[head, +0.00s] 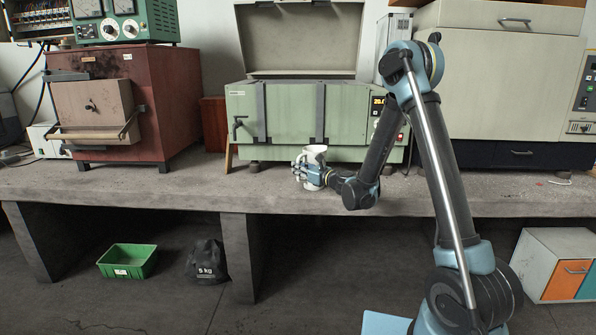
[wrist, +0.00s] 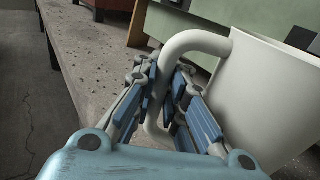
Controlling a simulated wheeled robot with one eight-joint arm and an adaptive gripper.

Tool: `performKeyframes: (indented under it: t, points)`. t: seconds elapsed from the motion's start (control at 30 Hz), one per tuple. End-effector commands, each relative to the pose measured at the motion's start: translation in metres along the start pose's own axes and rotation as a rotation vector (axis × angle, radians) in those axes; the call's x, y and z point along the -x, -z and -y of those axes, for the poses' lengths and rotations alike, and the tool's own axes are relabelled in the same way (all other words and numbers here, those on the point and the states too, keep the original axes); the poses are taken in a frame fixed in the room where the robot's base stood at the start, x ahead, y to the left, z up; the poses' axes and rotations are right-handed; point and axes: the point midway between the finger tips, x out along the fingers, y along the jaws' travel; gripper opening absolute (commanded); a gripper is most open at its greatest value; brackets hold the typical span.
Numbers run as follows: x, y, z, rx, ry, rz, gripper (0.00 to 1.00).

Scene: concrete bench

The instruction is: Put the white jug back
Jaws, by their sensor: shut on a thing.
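The white jug (head: 315,158) is upright at the bench's front part, in front of the green chest-like machine. My gripper (head: 302,170) is at the jug's left side. In the wrist view the jug (wrist: 260,95) fills the right side, with its handle (wrist: 190,42) curving down between my fingers. My gripper (wrist: 163,100) is shut on that handle, with blue finger pads on both sides of it. The jug's base is partly hidden, so I cannot tell whether it touches the bench.
The concrete bench (head: 190,190) is clear to the left of the jug, with its front edge close by. The green machine (head: 290,110) with its raised lid stands behind. A red-brown furnace (head: 165,100) stands left. A green crate (head: 127,261) and a black bag (head: 206,262) are on the floor.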

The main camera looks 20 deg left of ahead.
Motion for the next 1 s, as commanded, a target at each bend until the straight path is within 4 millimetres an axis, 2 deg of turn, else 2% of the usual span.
performKeyframes:
  t: [0.17, 0.2, 0.27, 0.67, 0.87, 1.0]
  points:
    - [0.0, 0.001, 0.0, 0.0, 0.0, 0.0, 0.0]
    - [0.0, 0.001, 0.0, 0.0, 0.0, 0.0, 0.18]
    - [0.0, 0.001, -0.001, 0.0, -0.001, 0.0, 0.31]
    - [0.0, 0.0, -0.002, 0.0, -0.002, 0.0, 0.32]
    - [0.024, -0.001, -0.001, 0.0, -0.001, 0.0, 0.32]
    - [0.051, -0.001, -0.001, 0.0, 0.0, 0.0, 0.32]
